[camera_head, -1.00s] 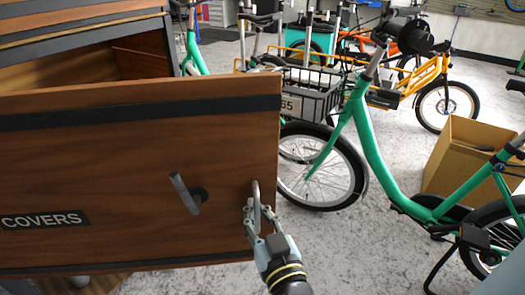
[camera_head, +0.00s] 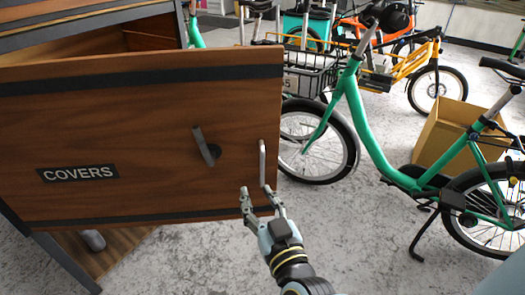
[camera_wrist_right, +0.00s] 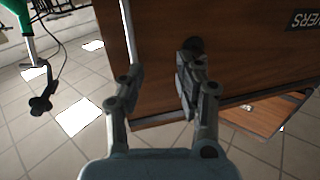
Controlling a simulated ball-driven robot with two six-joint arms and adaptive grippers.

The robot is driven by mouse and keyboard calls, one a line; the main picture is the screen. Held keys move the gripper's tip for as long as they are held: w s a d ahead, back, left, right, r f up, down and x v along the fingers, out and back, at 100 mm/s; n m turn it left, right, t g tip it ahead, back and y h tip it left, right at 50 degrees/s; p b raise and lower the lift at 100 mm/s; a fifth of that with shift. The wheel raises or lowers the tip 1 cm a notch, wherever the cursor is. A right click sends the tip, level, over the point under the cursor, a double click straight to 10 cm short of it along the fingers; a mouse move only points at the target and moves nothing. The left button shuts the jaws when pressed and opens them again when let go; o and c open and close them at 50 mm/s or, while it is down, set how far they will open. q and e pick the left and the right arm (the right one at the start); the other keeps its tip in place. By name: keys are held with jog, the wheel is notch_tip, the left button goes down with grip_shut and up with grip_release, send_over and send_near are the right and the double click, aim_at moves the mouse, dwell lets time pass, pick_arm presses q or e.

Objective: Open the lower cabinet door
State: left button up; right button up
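The wooden cabinet door (camera_head: 140,135), labelled COVERS, stands swung open, with the cabinet's interior (camera_head: 85,50) showing above and behind it. A slim upright metal handle (camera_head: 262,163) is near its right edge, and a dark lever (camera_head: 205,147) is to the handle's left. My right gripper (camera_head: 260,198) is open and empty, just below the handle in the head view. In the right wrist view its fingers (camera_wrist_right: 158,88) are spread near the door's edge, and the handle (camera_wrist_right: 128,35) rises beyond the left finger. My left gripper is not in view.
A green cargo bike (camera_head: 365,125) with a black front basket (camera_head: 308,75) stands right of the door. A cardboard box (camera_head: 445,130) is behind it, and an orange-yellow bike (camera_head: 420,75) is further back. Grey floor (camera_head: 350,230) is clear in front.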

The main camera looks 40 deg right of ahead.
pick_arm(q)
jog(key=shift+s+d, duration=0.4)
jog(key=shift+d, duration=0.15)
pick_arm(e)
notch_tip(320, 180, up, 10)
jog(key=shift+w+d, duration=0.2)
jog(key=shift+d, duration=0.25)
jog(key=shift+f, duration=0.1)
